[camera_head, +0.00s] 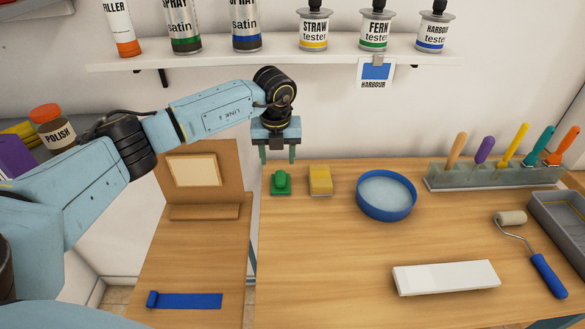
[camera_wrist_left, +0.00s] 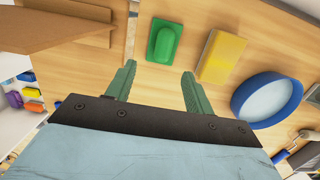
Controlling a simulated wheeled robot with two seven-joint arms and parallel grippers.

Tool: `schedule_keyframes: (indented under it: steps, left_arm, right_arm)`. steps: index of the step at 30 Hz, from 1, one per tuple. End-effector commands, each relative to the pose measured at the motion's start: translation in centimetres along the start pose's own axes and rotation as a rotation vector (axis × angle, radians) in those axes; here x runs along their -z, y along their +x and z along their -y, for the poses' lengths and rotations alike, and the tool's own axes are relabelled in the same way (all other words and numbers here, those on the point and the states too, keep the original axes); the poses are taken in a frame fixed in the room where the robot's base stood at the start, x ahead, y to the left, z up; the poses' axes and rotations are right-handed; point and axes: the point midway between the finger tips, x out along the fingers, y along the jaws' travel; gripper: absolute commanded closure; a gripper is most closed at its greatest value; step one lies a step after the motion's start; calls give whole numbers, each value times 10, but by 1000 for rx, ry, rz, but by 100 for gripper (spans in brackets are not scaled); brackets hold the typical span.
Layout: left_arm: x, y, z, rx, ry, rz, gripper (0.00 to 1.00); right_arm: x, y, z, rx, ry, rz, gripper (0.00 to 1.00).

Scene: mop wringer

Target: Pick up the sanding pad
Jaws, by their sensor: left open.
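A green pad with a raised grip on top (camera_head: 281,184), which looks like the sanding pad, lies on the wooden worktop near its back left edge. My left gripper (camera_head: 278,156) hangs above and slightly behind it, fingers pointing down, open and empty. In the left wrist view the green pad (camera_wrist_left: 165,42) shows just beyond the gap between the two fingertips (camera_wrist_left: 158,70), apart from them. My right gripper is in neither view.
A yellow block (camera_head: 320,180) lies just right of the green pad, then a blue round dish (camera_head: 386,195). A shelf (camera_head: 250,54) with cans runs above. A white block (camera_head: 446,278) and a roller (camera_head: 530,250) lie at front right. The front middle worktop is clear.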

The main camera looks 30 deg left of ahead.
Motion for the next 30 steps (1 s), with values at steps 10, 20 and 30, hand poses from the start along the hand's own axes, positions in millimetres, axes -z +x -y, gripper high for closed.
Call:
schedule_keyframes:
  steps: [10,20,30]
  left_arm:
    - [-2,32,1,1,0,-3,47]
    - [-7,74,3,2,2,-2,47]
    - [-7,75,3,3,2,-1,58]
  right_arm:
    - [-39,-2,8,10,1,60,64]
    - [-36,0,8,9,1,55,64]
    - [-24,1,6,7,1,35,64]
